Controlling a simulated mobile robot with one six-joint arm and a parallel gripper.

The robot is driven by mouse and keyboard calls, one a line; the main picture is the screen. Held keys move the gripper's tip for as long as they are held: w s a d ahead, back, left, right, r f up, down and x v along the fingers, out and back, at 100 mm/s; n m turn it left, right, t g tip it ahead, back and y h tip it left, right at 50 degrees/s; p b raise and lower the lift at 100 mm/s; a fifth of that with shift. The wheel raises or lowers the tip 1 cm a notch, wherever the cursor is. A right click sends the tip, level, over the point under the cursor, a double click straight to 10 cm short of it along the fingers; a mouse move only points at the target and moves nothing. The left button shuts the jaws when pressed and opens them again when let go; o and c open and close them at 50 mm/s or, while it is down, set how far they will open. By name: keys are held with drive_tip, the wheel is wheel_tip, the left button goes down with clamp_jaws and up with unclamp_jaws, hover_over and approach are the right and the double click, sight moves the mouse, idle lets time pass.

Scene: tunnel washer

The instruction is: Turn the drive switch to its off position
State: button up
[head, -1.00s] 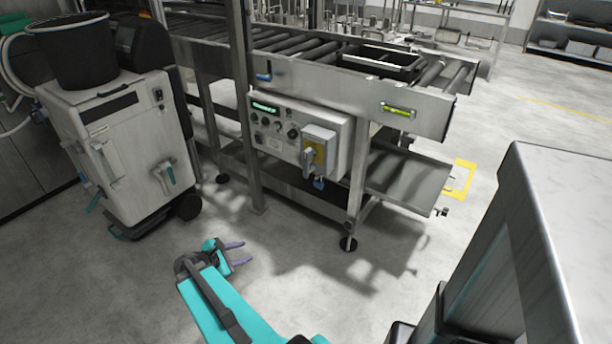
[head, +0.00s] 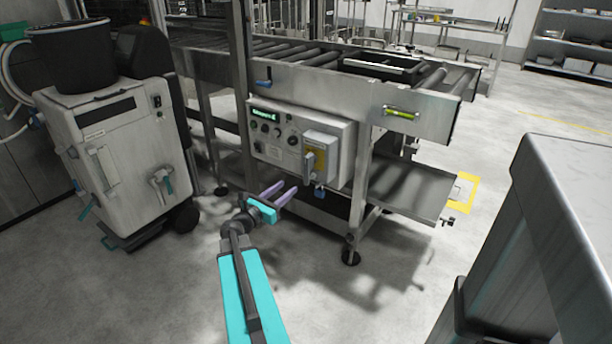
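The drive switch (head: 310,165) looks to be the grey handle on a yellow plate, on the right of the control panel (head: 275,158) below the roller conveyor. The handle hangs roughly vertical; its labels are too small to read. A blue padlock-like part (head: 319,192) hangs under it. My gripper (head: 281,197) is below and left of the switch in the picture. Its two purple fingers are spread apart, empty, and point up and right towards the panel. They appear short of the switch, with no contact visible.
The roller conveyor (head: 400,112) carries a dark tray (head: 382,64). A conveyor leg (head: 361,190) stands right of the panel and a metal post (head: 244,100) left of it. A white wheeled unit (head: 125,150) with a black bucket (head: 72,58) is at left. A grey cabinet (head: 560,200) fills the right.

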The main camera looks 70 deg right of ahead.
sight(305, 173)
drive_tip(key=b+x, duration=0.1)
drive_tip(key=x, duration=1.2)
drive_tip(key=shift+d, duration=0.4)
drive_tip(key=shift+s, duration=0.1)
drive_tip(key=shift+c, duration=0.5)
clamp_jaws()
drive_tip(key=shift+a+f, duration=0.1)
drive_tip(key=shift+a, duration=0.05)
